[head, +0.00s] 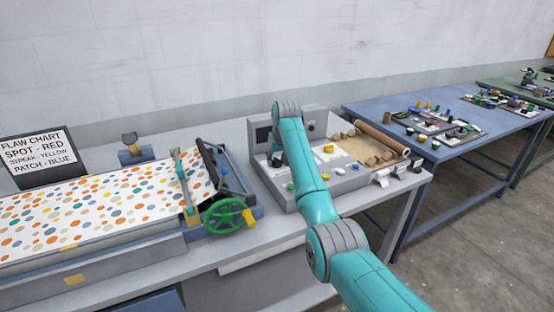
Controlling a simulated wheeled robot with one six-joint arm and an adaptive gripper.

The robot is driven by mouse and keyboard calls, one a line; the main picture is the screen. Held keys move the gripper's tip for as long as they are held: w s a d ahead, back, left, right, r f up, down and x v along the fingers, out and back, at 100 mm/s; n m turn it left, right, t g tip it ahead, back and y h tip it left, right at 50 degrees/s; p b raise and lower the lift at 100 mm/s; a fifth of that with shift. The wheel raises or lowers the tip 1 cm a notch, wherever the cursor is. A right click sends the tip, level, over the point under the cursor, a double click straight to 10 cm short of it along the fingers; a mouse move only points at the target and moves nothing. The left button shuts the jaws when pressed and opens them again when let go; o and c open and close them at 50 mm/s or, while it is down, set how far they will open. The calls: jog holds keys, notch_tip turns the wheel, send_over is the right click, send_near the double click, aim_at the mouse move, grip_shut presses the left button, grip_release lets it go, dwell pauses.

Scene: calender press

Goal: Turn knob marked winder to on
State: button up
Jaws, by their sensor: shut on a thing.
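A grey control console (345,182) stands on the bench in the middle, with a raised back panel and several coloured buttons and knobs on its top. My teal arm reaches over it from the lower right and covers part of its left side. My gripper (275,158) shows only as a small dark part beside the arm, low at the console's left. It is shut on what seems to be a knob there; the arm hides the grasp. The winder marking and the knob's pointer are too small or hidden to read.
A roller press with a green handwheel (228,217) and a spotted sheet (90,215) stands left of the console. A flaw chart (38,152) is behind it. Brown rolls (380,138) lie at the console's right. A blue table (440,150) with loose parts stands farther right.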

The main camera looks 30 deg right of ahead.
jog(key=m+h, duration=0.1)
jog(key=m, duration=0.1)
jog(key=m+g, duration=0.1)
jog(key=m, duration=0.2)
jog(key=shift+a+h, duration=0.15)
jog(key=shift+h, duration=0.25)
jog(key=m+g+h, duration=0.1)
jog(key=m, duration=0.4)
jog(key=shift+w, duration=0.15)
jog(key=shift+m, duration=0.4)
jog(key=o, duration=1.1)
jog(key=shift+f, duration=0.1)
jog(key=shift+h, duration=0.3)
jog(key=shift+v, duration=6.05)
